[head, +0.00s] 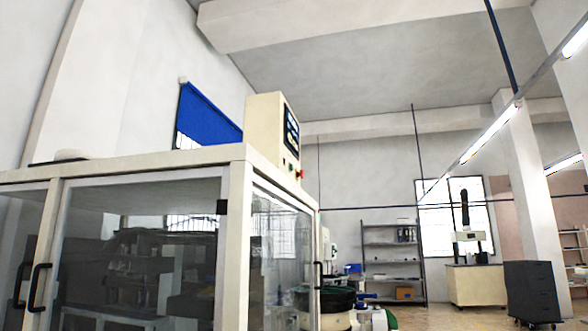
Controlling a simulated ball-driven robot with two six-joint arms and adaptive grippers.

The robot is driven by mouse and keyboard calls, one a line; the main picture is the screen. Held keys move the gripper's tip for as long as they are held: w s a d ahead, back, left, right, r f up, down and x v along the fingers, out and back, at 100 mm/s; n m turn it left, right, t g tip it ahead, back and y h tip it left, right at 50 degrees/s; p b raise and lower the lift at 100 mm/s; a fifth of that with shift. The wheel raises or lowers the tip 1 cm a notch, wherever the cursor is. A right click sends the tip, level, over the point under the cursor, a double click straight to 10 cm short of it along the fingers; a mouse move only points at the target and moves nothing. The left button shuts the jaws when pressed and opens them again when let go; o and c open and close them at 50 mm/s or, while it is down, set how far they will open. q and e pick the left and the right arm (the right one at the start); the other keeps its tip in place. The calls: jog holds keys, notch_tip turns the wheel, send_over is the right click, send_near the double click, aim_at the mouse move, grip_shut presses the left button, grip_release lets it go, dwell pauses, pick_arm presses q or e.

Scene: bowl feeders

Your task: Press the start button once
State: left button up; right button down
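A cream control box (265,125) stands on top of the glass-walled machine cabinet (232,200), at its right front corner. Its dark panel (291,131) faces right and is seen at a steep angle. A small red button (299,173) sits low on that face. Something small and greenish shows just left of the red button, too small to make out. I cannot tell which is the start button. Neither of my grippers is in view.
The cabinet fills the lower left, with black door handles (38,288). Behind it on the right are a green bowl feeder (325,298), a metal shelf (393,260), a dark drawer unit (532,291) and a workbench (477,284). Some floor shows between them.

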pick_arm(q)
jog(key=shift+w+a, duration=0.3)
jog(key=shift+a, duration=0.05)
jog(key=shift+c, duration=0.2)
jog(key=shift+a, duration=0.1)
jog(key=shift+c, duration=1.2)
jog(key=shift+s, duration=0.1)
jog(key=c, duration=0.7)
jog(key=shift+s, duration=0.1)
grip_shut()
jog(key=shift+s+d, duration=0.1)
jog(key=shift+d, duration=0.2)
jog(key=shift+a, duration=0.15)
